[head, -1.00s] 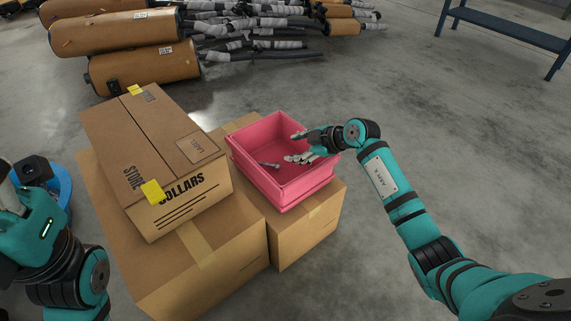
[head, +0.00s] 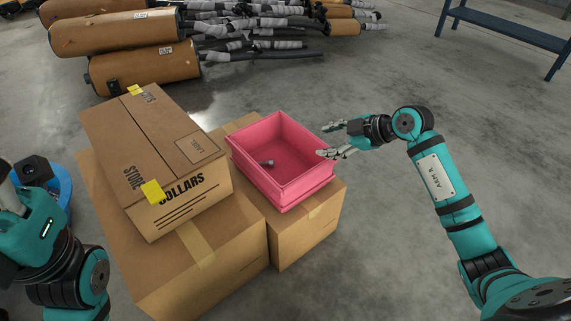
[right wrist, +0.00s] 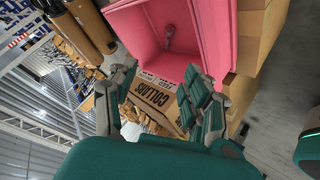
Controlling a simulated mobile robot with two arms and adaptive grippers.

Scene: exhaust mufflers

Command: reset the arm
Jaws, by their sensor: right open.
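My right gripper (head: 328,139) is open and empty, just beyond the right rim of the pink bin in the head view. In the right wrist view its two fingers (right wrist: 160,92) are spread apart with nothing between them. My left arm shows at the left edge of the head view, but its fingers are not clearly seen.
The pink bin (head: 309,184) stands on a cardboard box (head: 300,234) and holds a small metal part (head: 267,163). A carton marked COLLARS (head: 195,197) sits on a larger box (head: 225,262). Mufflers (head: 140,68) lie behind. Floor right of the bin is clear.

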